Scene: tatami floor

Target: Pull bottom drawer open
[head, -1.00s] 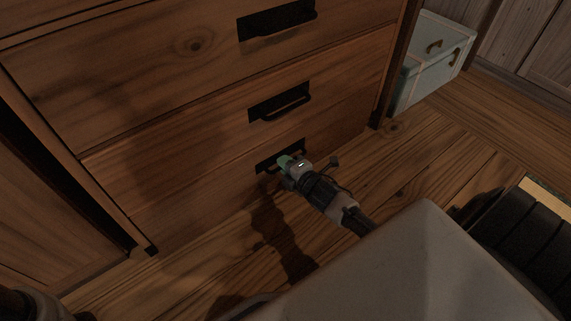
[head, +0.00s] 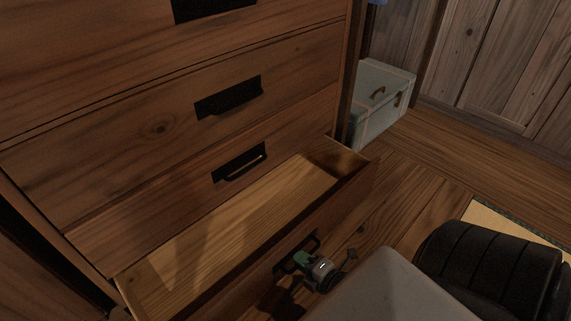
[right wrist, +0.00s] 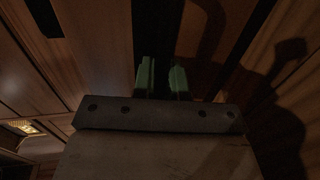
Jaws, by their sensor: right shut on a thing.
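The wooden dresser (head: 160,120) fills the left and middle of the head view. Its bottom drawer (head: 225,230) is pulled well out, and its pale inside looks empty. My right gripper (head: 303,260) is at the dark handle (head: 310,241) on the drawer's front and is shut on it. In the right wrist view its green fingers (right wrist: 162,78) stand against a dark area, and the handle is hard to make out there. My left gripper is not in view.
The drawers above, with dark handles (head: 240,167), are closed. A pale blue chest (head: 378,100) stands on the floor right of the dresser. A black ribbed object (head: 490,265) is at the lower right. Wooden floor (head: 415,160) is clear between.

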